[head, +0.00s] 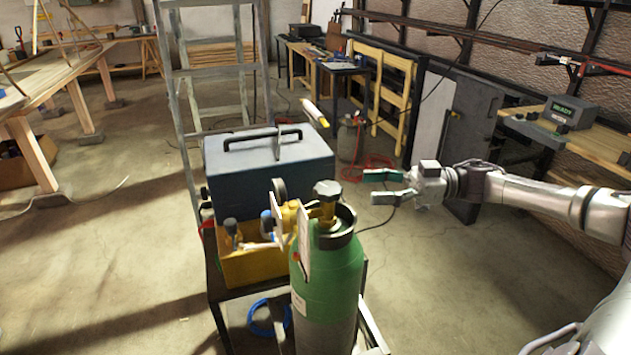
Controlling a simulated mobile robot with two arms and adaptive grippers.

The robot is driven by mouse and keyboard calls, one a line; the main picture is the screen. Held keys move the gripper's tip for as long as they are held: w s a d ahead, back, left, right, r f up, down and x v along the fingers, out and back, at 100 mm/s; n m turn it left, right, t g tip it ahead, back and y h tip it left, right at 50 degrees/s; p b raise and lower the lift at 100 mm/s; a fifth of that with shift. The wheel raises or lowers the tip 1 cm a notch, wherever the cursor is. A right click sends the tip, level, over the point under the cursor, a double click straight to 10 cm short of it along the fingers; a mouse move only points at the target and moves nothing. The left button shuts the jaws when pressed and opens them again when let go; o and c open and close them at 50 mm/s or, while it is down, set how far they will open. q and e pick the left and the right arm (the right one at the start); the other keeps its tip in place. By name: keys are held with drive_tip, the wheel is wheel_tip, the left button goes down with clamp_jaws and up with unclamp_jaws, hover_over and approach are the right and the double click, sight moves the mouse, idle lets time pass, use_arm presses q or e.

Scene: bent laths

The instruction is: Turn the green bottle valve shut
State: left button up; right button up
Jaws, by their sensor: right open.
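The green bottle (330,275) stands upright at the front of a cart, in the lower middle of the head view. My left gripper is not in view.
A blue-grey box (305,160) with a black handle stands on the cart behind the bottle. A yellow bin (245,266) with tools is at left. A ladder (178,90) rises behind. A bench (590,145) stands at right. The floor right of the bottle is clear.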

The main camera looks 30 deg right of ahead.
sight(317, 188)
drive_tip(key=p+x, duration=0.3)
drive_tip(key=x, duration=0.8)
drive_tip(key=shift+w+r, duration=0.15)
drive_tip(key=shift+w, duration=0.1)
drive_tip(key=shift+w+a, duration=0.15)
drive_tip(key=shift+a, duration=0.05)
drive_tip(key=shift+w+a, duration=0.1)
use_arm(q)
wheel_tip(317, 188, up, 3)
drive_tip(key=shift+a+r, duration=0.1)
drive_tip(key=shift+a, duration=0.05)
use_arm(e)
drive_tip(key=c, duration=0.8)
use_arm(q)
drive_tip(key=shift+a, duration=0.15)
use_arm(e)
drive_tip(key=shift+a, duration=0.15)
drive_tip(key=shift+c, duration=1)
drive_tip(key=shift+w, duration=0.1)
